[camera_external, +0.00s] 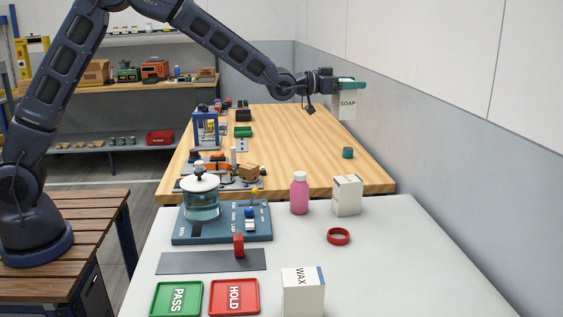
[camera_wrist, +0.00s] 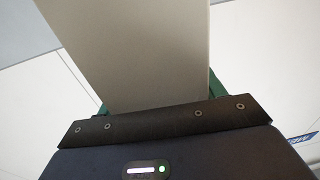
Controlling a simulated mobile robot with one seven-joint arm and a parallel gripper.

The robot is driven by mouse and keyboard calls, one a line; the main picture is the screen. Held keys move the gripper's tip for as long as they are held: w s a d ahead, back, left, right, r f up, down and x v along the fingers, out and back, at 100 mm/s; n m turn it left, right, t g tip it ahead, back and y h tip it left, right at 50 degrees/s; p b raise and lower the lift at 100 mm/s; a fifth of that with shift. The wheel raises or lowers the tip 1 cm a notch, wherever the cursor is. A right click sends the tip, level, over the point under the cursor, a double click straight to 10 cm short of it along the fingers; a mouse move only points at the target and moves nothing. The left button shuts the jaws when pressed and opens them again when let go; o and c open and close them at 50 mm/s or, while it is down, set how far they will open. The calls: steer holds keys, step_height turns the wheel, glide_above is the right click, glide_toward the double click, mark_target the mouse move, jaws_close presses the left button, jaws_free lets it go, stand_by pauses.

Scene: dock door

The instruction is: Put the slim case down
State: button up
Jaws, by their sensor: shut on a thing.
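The slim case (camera_external: 346,105) is a pale box lettered SOAP. My gripper (camera_external: 348,84) is shut on its upper part, and the case hangs upright below the green fingers. It is in the air over the far right side of the wooden table, near the grey wall. In the wrist view the plain beige face of the case (camera_wrist: 135,50) fills the upper middle. Green finger edges (camera_wrist: 160,100) show on both sides of it. The bottom of the case is not in the wrist view.
A small green cup (camera_external: 347,153) stands on the wooden table (camera_external: 300,165). The white table holds a pink bottle (camera_external: 299,194), a white carton (camera_external: 347,196), a red ring (camera_external: 338,237), a WAX box (camera_external: 303,294), a PASS tray (camera_external: 157,299) and a HOLD tray (camera_external: 211,296).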

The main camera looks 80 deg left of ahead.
steer(key=s+a+f+n+g+y, duration=0.1)
steer(key=s+a+n+g+y, duration=0.35)
steer(key=a, duration=0.55)
steer(key=s+a+f+n+g+y, duration=0.2)
steer(key=s+a+n+g+y, duration=0.15)
steer(key=a+y, duration=0.4)
steer(key=s+a+f+n+g+y, duration=0.1)
steer(key=s+a+n+g+y, duration=0.25)
steer(key=a, duration=0.85)
steer(key=s+a+f+n+g+y, duration=0.1)
steer(key=s+a+f+n+g, duration=0.2)
steer(key=s+a+n+g, duration=0.35)
step_height(320, 180, down, 21)
steer(key=s, duration=0.1)
steer(key=shift+s+a+r+m, duration=0.2)
steer(key=shift+s+m, duration=0.2)
steer(key=shift+f, duration=0.1)
steer(key=o, duration=1.1)
